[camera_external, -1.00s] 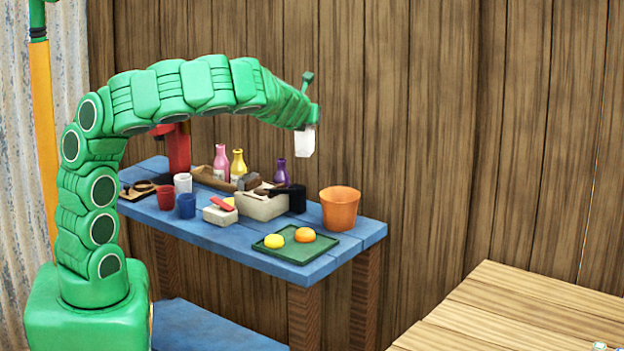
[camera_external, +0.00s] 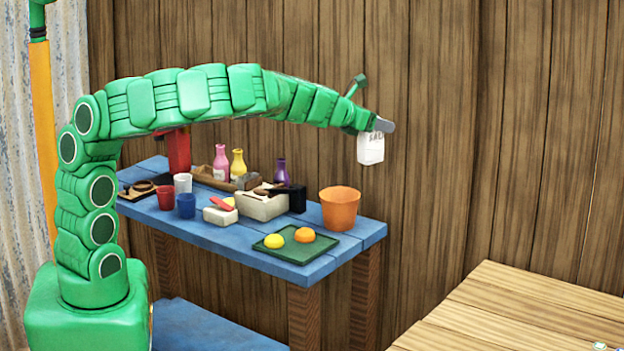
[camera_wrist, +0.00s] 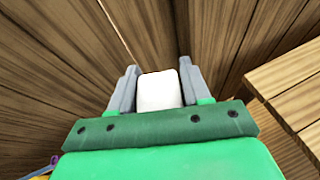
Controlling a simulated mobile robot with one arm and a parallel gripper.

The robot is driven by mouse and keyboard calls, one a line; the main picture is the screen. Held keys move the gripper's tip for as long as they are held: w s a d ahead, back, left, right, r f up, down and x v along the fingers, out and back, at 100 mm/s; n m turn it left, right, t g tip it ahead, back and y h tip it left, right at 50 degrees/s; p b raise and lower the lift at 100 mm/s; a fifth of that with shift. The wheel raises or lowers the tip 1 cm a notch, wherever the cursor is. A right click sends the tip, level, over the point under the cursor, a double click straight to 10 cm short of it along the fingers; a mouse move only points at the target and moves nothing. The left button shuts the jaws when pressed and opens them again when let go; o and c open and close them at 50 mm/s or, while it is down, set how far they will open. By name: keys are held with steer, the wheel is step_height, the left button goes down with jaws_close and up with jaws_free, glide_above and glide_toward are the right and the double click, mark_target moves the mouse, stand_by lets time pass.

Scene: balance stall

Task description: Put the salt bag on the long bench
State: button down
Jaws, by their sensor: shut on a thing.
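The salt bag (camera_external: 371,149) is a small white bag with faint dark lettering. A light wooden bench top (camera_external: 520,305) is at the lower right, below and to the right of the bag. Its edge (camera_wrist: 285,85) also shows at the right of the wrist view.
The blue table (camera_external: 225,243) holds an orange pot (camera_external: 340,208), a green tray (camera_external: 283,247) with two round pieces, a beige box (camera_external: 262,207), bottles and cups. The near part of the wooden bench top is bare; small items (camera_external: 599,346) sit at its lower right corner.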

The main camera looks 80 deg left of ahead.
steer(key=w+d+m+h, duration=0.3)
steer(key=d+m+h, duration=0.25)
steer(key=d, duration=0.65)
steer(key=w+d+m+h, duration=0.3)
steer(key=d+m+h, duration=0.25)
steer(key=d, duration=0.75)
steer(key=s+d+f+m+g+h, duration=0.1)
steer(key=s+d+m+g+h, duration=0.3)
steer(key=d, duration=0.6)
steer(key=s+d+f+m+g+h, duration=0.2)
steer(key=s+d+m+g+h, duration=0.15)
steer(key=d, duration=0.65)
step_height(320, 180, down, 6)
steer(key=f, duration=0.1)
steer(key=w+d+f, duration=0.2)
steer(key=w+f, duration=0.6)
steer(key=w, duration=0.4)
steer(key=shift+w+d+f+m, duration=0.3)
steer(key=shift+f+m, duration=0.05)
steer(key=shift+m, duration=0.1)
steer(key=shift+f+t, duration=0.1)
steer(key=shift+t, duration=0.15)
